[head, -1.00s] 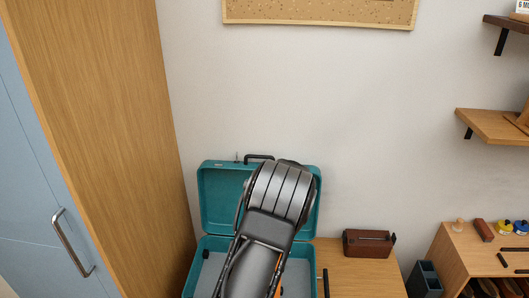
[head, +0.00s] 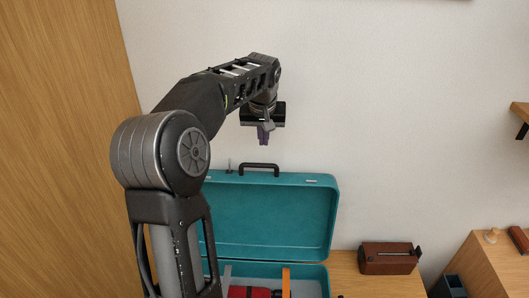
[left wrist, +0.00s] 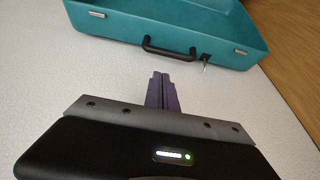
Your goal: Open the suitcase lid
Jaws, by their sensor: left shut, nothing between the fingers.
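The teal suitcase stands on a wooden surface, its lid (head: 275,220) raised upright with the inside facing me. A black handle (head: 260,167) sits on the lid's top edge. The lid also shows at the top of the left wrist view (left wrist: 170,25), with its handle (left wrist: 168,50) and metal latches. My left gripper (head: 264,142) hangs above the lid's top edge, apart from the handle, fingers pointing down. Its purple fingers (left wrist: 162,90) are together and empty. My left arm covers the left part of the suitcase. My right gripper is not in view.
Inside the suitcase base lie a red item (head: 250,292) and an orange item (head: 286,282). A brown box (head: 388,258) stands on the wooden surface to the right. A wooden cabinet panel (head: 60,150) rises at the left. The wall behind is bare.

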